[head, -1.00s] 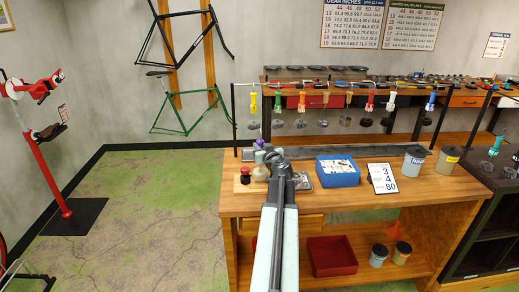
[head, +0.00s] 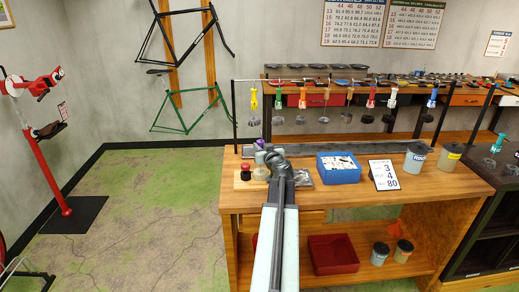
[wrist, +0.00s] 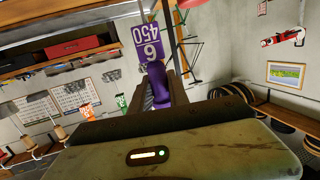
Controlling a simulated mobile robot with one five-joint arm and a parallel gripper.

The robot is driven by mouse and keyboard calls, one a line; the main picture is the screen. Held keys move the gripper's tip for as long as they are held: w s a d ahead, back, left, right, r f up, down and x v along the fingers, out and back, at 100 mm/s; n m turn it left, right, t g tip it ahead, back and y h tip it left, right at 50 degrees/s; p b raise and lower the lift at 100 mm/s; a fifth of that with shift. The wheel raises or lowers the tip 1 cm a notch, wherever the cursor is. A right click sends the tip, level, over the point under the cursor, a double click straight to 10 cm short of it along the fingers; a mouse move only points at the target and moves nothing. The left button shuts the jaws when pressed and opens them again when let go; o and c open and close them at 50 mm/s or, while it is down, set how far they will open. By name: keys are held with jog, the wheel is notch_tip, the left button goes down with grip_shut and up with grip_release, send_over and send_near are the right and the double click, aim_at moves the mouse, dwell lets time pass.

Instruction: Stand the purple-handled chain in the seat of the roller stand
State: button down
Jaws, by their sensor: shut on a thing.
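My gripper (head: 275,160) is over the left end of the wooden workbench. In the wrist view it is shut on the purple handle (wrist: 158,85) of the chain, which sits between the two fingers. In the head view a bit of purple (head: 260,143) shows just behind the gripper tip. The chain below the handle is hidden. I cannot make out the roller stand or its seat for sure; a dark grey piece (head: 303,178) shows partly behind my gripper.
A red-topped item (head: 245,172) and a cream round knob (head: 261,173) stand left of my gripper. A blue bin (head: 338,168), a number card (head: 383,175) and a tin (head: 415,158) stand to the right. Several coloured-handled chains hang from a rail (head: 330,80) behind.

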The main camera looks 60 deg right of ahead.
jog(key=shift+f, duration=0.4)
jog(key=c, duration=1.2)
grip_release()
jog(key=shift+r, duration=0.1)
jog(key=shift+o, duration=0.2)
jog(key=v, duration=0.7)
jog(key=shift+s+a+p, duration=0.25)
jog(key=shift+s+p, duration=0.05)
jog(key=shift+p, duration=0.1)
